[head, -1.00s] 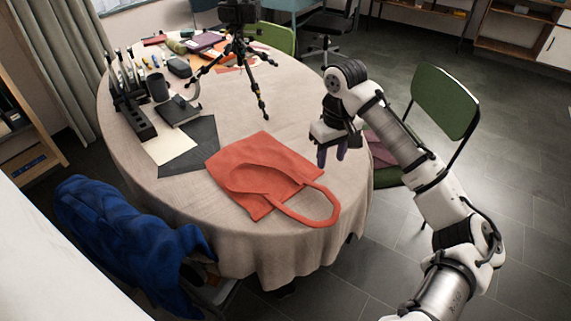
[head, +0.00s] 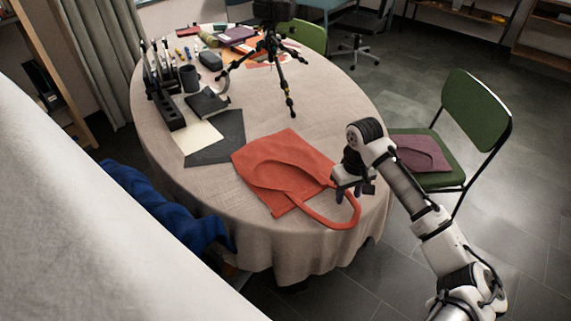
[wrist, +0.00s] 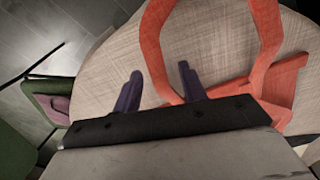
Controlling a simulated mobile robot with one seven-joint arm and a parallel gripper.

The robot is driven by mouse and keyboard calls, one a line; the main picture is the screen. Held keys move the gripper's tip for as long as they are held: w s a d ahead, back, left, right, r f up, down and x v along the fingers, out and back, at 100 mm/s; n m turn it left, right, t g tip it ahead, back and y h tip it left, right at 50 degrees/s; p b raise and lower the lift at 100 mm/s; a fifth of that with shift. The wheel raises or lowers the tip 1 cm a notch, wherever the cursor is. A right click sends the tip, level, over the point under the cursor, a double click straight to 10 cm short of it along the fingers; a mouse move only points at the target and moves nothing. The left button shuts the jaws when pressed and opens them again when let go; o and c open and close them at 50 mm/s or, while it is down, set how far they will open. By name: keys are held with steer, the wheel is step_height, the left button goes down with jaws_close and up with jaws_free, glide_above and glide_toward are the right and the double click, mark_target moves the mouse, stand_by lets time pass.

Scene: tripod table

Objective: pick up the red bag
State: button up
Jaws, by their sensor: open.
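The red bag (head: 283,165) lies flat on the round, cloth-covered table (head: 335,105), near its front right edge. Its handle loop (head: 338,222) reaches toward the table's edge. My gripper (head: 357,190) is over the right side of the bag, close to the handle. In the wrist view my gripper (wrist: 160,88) has its two dark fingers apart, and a strip of the red handle (wrist: 155,52) shows between them. More of the bag (wrist: 276,80) shows to the right of the fingers. I cannot tell the height of the fingertips above the cloth.
A black tripod (head: 278,60) stands on the table behind the bag. A dark grey sheet (head: 222,142) and a black organizer (head: 168,105) lie to the left. A green chair (head: 470,115) stands at right. A blue garment (head: 165,208) hangs at front left.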

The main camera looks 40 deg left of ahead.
steer(key=shift+f, duration=0.65)
jaws_close()
steer(key=shift+r, duration=0.2)
step_height(320, 180, up, 28)
steer(key=b, duration=0.1)
steer(key=shift+f, duration=0.15)
